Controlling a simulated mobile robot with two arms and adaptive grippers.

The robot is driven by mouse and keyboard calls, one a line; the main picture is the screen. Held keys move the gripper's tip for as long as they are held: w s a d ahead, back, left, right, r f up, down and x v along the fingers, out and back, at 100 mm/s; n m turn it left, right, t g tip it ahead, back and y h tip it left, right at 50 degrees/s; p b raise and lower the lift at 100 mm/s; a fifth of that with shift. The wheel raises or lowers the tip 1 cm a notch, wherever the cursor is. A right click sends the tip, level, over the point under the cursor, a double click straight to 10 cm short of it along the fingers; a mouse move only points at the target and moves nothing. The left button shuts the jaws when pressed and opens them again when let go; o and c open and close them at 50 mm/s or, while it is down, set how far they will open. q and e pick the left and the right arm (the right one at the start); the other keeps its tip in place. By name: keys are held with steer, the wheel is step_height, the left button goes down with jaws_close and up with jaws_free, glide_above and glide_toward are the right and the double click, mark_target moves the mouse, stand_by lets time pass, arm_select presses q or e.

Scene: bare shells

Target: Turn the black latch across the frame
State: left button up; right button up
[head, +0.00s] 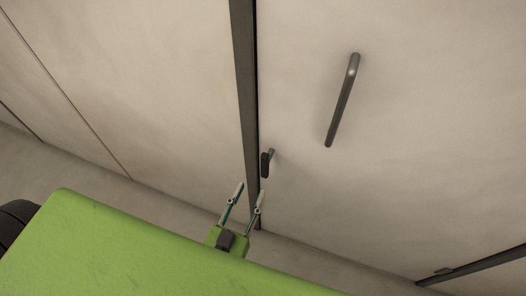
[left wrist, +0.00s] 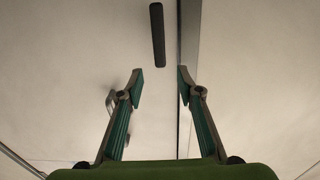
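The black latch (head: 265,164) is a short dark bar on a stub at the door's edge, just right of the dark frame strip (head: 247,90) in the head view. In the left wrist view the latch (left wrist: 157,35) stands upright beside the frame strip (left wrist: 188,50), parallel to it, not across it. My left gripper (head: 250,189) is open and empty, just below the latch in the head view. In the left wrist view its fingertips (left wrist: 160,71) are spread on either side of the latch's line, with the latch beyond them. My right gripper is not in view.
A long dark bar handle (head: 343,100) sticks out from the pale door, up and right of the latch. Pale wall panels (head: 130,80) lie left of the frame strip. A dark edge with a small fitting (head: 443,271) shows at lower right.

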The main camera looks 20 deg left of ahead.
mark_target(264, 163)
arm_select(q)
steer(key=w, duration=0.2)
steer(key=w+p, duration=0.1)
steer(key=w, duration=0.2)
steer(key=shift+w+d+r, duration=0.15)
steer(key=shift+w+r, duration=0.05)
steer(key=shift+w, duration=0.15)
steer(key=w, duration=0.5)
steer(key=shift+w+f+p, duration=0.2)
steer(key=shift+w+p, duration=0.1)
steer(key=shift+p, duration=0.1)
steer(key=shift+w+d, duration=0.1)
steer(key=shift+w, duration=0.45)
jaws_close()
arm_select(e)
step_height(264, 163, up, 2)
